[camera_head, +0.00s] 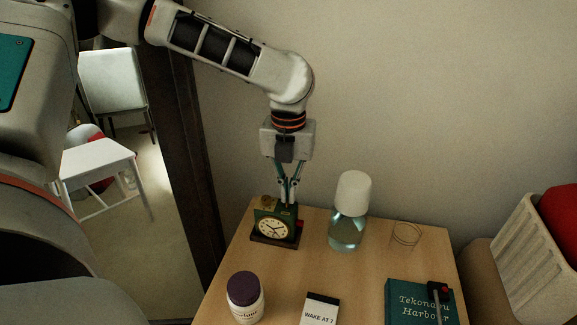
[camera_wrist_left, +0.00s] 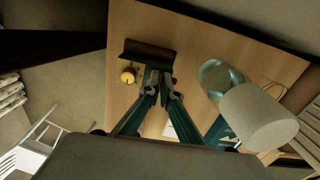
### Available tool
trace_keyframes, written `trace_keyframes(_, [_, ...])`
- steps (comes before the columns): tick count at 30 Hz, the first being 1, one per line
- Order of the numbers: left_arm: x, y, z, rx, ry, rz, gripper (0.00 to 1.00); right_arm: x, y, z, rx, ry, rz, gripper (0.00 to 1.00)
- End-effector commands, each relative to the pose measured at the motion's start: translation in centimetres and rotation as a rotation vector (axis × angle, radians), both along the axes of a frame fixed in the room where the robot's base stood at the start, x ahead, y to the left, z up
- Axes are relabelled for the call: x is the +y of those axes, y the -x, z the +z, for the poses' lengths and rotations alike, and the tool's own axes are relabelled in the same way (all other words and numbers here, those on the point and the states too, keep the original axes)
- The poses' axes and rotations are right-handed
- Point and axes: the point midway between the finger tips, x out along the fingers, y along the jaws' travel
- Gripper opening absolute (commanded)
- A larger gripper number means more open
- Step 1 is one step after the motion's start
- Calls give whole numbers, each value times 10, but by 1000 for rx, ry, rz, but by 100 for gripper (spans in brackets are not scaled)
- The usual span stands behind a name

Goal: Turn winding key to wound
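A green alarm clock (camera_head: 275,226) with a cream dial stands upright on a dark base at the table's back left. It has a brass-coloured knob (camera_wrist_left: 128,76) on top and a small red part (camera_head: 300,224) at its right side. My left gripper (camera_head: 288,199) points down just behind the clock's top; its fingertips (camera_wrist_left: 160,73) are close together against the clock. I cannot make out the winding key; the fingertips and clock body hide that spot. I cannot tell whether the fingers grip anything. My right gripper is out of view.
A bottle with a white cap (camera_head: 350,210) stands right of the clock, beside a wire ring (camera_head: 406,234). In front are a purple-lidded jar (camera_head: 245,297), a "WAKE AT 7" card (camera_head: 320,310) and a teal book (camera_head: 405,302). The wall is close behind the table (camera_head: 290,275).

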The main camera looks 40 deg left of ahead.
Motion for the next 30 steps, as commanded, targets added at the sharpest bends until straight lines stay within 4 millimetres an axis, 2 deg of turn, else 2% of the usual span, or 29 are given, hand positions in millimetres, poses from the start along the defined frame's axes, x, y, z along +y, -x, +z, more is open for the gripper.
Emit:
trace_keyframes(13, [0, 0, 1, -1, 0, -9, 0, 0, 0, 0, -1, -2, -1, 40])
trace_keyframes(15, [0, 0, 1, -1, 0, -9, 18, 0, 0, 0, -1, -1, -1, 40])
trace_keyframes(16, [0, 0, 1, -1, 0, -9, 19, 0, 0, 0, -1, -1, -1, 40])
trace_keyframes(26, [0, 0, 1, -1, 0, -8, 19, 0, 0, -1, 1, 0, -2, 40])
trace_keyframes(30, [0, -1, 12, -4, 0, -8, 19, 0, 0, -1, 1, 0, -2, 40])
